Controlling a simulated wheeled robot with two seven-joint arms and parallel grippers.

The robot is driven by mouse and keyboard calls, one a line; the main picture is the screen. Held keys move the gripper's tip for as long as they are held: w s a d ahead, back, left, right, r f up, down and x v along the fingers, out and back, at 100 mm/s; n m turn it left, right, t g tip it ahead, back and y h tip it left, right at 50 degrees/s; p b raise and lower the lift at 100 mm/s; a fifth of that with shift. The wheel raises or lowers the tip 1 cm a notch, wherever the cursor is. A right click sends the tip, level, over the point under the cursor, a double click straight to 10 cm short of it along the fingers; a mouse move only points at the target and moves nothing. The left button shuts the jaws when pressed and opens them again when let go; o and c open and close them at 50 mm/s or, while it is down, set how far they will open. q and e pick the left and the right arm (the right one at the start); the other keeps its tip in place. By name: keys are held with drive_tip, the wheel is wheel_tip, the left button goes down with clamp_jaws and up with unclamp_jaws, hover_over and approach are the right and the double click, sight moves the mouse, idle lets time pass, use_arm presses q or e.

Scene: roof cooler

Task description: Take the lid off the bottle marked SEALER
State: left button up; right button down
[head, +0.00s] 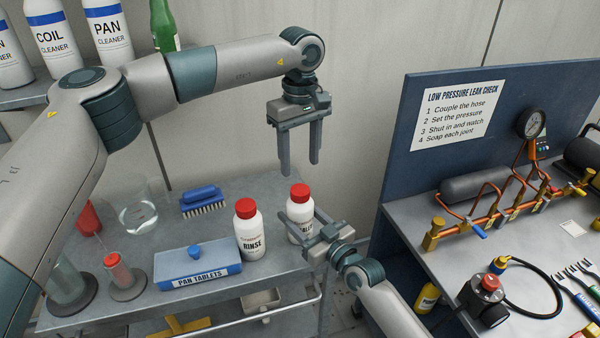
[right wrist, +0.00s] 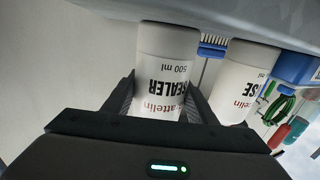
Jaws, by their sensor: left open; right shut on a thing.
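The SEALER bottle (head: 297,228) is white with a red lid (head: 300,193) and stands upright near the right end of the grey cart top. My right gripper (head: 302,222) is shut on its body. In the right wrist view the SEALER bottle (right wrist: 165,75) shows upside down between the two fingers (right wrist: 162,100), its label readable; its lid is hidden there. My left gripper (head: 300,165) is open and empty, pointing down above the red lid, with a small gap between its fingertips and the lid.
The RINSE bottle (head: 250,232), also red-lidded, stands just left of the SEALER bottle. A blue PAN TABLETS box (head: 197,268), a brush (head: 203,202) and a glass beaker (head: 137,215) share the cart. A blue panel (head: 395,170) and workbench stand at the right.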

sight(300, 189)
use_arm(q)
drive_tip(key=m, duration=1.2)
drive_tip(key=shift+f, duration=0.1)
drive_tip(key=shift+f, duration=3.9)
drive_tip(key=shift+c, duration=0.5)
drive_tip(key=c, duration=1)
drive_tip(key=shift+o, duration=0.2)
